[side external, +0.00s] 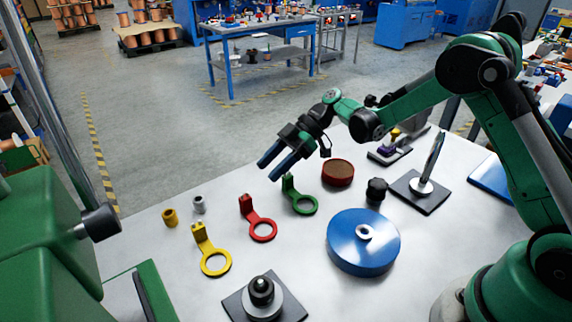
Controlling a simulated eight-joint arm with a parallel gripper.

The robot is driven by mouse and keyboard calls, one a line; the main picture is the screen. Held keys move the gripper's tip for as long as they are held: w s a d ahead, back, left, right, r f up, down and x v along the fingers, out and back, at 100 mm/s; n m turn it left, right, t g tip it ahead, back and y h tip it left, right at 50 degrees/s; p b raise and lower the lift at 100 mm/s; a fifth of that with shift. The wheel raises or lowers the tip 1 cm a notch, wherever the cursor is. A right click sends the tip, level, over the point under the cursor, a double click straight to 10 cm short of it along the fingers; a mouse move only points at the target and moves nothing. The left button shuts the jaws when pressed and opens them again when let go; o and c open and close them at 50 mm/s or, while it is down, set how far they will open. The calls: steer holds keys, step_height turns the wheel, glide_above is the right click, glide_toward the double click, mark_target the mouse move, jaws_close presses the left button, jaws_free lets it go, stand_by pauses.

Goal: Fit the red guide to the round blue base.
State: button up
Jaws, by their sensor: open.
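The red guide (262,231) lies on the white table left of centre, a flat ring with an upright forked tab at its far end. The round blue base (345,250) is a thick disc to its right, with a small pale hub in its middle. The red guide is apart from the base. My gripper (271,167) is open and empty, above the far part of the table, pointing down to the left. It is beyond the red guide and close above the green guide's tab.
A green guide (304,206) and a yellow guide (215,265) lie on either side of the red one. A brown-topped red disc (337,173), a black knob (376,190), a spindle on a plate (422,187) and a black-topped post (262,290) stand nearby. Small bushings (170,217) sit left.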

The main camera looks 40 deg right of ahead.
steer(key=s+d+r+m+t+h, duration=0.3)
steer(key=s+r+m+h, duration=0.1)
steer(key=s+m, duration=0.3)
steer(key=s+d+r+m+t+h, duration=0.3)
steer(key=s+m+h, duration=0.4)
steer(key=m, duration=0.1)
steer(key=shift+s+d+r+m+h, duration=0.2)
steer(key=shift+r+m+h, duration=0.1)
steer(key=shift+r, duration=0.1)
steer(key=shift+o, duration=0.5)
steer(key=shift+t, duration=0.3)
